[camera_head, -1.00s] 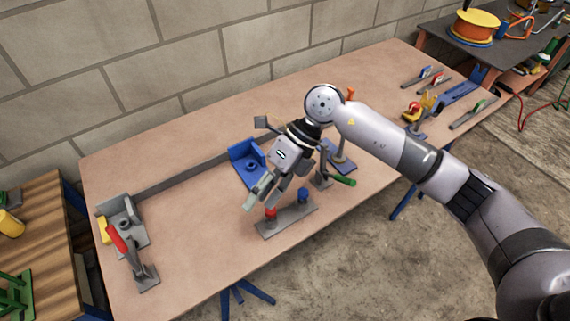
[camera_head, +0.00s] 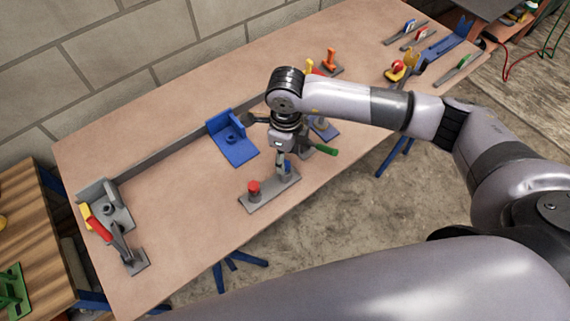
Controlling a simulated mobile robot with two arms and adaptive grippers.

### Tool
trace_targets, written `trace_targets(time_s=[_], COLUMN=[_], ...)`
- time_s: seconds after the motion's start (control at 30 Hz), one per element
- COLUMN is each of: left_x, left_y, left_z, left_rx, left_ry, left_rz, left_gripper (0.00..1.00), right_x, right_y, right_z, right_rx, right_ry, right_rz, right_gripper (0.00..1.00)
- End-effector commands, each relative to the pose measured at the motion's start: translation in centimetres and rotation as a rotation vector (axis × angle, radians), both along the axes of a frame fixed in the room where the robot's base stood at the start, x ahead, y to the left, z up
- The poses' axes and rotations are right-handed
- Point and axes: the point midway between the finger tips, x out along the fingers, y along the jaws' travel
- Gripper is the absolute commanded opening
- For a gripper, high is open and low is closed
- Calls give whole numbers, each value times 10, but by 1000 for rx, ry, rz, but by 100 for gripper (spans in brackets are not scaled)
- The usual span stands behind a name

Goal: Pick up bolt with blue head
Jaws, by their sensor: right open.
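The bolt with the blue head (camera_head: 288,167) stands upright on a grey plate (camera_head: 262,196) near the front edge of the table. A bolt with a red head (camera_head: 253,188) stands on the same plate, to its left. My right gripper (camera_head: 281,169) points down at the blue head, and its fingers partly hide it. The gripper is open; I cannot tell whether the fingers touch the bolt. My left gripper is out of view.
A blue angled bracket (camera_head: 236,149) sits behind the plate. A tool with a green handle (camera_head: 325,149) lies close to the right of my gripper. A grey fixture with a red-handled clamp (camera_head: 101,229) stands at the left. The table's middle left is clear.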

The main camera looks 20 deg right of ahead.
Motion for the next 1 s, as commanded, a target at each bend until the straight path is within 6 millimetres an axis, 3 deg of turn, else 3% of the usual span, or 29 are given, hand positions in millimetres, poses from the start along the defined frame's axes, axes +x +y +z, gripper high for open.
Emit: trace_targets(time_s=[0.17, 0.33, 0.5, 0.77, 1.0], left_x=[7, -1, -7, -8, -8], left_y=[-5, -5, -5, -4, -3], left_z=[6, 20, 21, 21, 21], left_rx=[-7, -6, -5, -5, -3], left_ry=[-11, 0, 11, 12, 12], left_rz=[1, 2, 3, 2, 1], left_gripper=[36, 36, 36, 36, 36], right_x=[1, 6, 7, 7, 7], right_y=[0, 0, 1, 0, 0], right_z=[-10, -33, -54, -57, -57], right_rx=[0, -1, 1, 1, 1], right_ry=[1, 5, 2, -1, -1], right_rz=[-2, -2, -1, 0, 0], right_gripper=[47, 47, 47, 47, 31])
